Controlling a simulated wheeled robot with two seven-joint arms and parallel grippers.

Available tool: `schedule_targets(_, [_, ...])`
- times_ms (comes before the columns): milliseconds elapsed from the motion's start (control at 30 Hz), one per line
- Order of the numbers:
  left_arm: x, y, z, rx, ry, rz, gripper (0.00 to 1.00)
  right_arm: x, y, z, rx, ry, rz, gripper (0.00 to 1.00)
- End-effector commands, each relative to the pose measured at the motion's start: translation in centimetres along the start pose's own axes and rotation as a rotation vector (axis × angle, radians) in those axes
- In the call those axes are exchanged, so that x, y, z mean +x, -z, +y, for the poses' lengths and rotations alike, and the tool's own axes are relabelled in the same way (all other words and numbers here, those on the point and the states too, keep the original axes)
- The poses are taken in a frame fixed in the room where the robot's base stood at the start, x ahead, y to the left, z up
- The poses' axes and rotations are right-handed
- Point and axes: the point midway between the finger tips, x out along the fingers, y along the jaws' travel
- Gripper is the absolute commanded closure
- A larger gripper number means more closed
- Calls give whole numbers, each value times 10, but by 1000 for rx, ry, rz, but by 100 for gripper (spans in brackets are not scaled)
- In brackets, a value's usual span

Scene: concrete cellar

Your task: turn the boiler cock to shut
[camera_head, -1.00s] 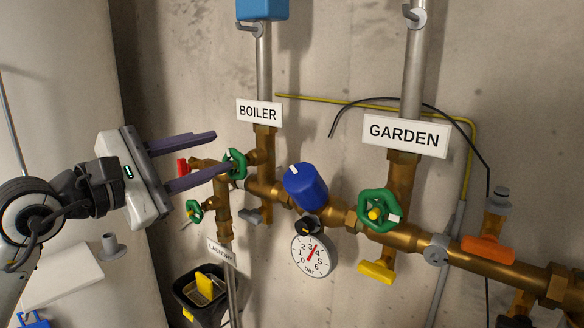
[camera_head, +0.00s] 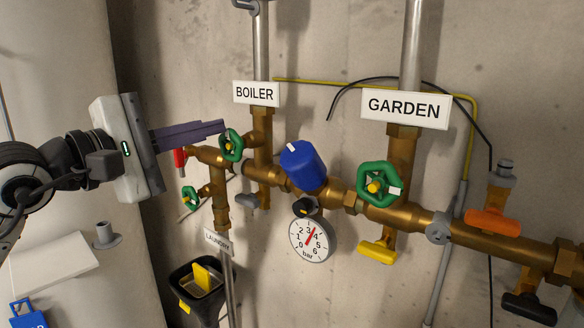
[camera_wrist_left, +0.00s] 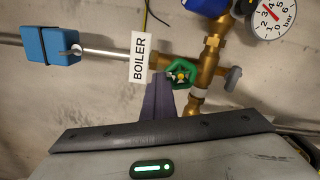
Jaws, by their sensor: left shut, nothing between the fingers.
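A white BOILER sign (camera_head: 256,93) hangs on the pipe above a brass branch. A green handwheel (camera_head: 231,145) with a pale mark sits on that branch, just below left of the sign. It also shows in the left wrist view (camera_wrist_left: 181,74), next to the sign (camera_wrist_left: 140,57). My left gripper (camera_head: 223,127) comes in from the left with its purple fingers together and empty. Its tips are at the wheel's upper left edge in the head view; I cannot tell whether they touch it. In the left wrist view the fingers (camera_wrist_left: 158,92) end just beside the wheel. My right gripper is out of view.
Close by are a red handle (camera_head: 180,158), a smaller green wheel (camera_head: 190,197) and a grey tap handle (camera_head: 245,202). To the right are a blue cap (camera_head: 303,166), a gauge (camera_head: 311,239) and the GARDEN wheel (camera_head: 378,185). A black bin (camera_head: 182,279) stands below.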

Motion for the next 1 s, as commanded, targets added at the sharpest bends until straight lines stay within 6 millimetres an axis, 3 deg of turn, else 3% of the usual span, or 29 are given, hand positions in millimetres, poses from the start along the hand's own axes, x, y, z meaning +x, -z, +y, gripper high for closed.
schedule_targets(333, [4, 4, -7, 19, 12, 7, 100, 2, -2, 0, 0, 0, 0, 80])
schedule_targets(700, [4, -5, -12, 350, 16, 8, 100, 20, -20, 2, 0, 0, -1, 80])
schedule_targets(1000, [4, -7, -12, 383, 21, 8, 100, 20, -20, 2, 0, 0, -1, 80])
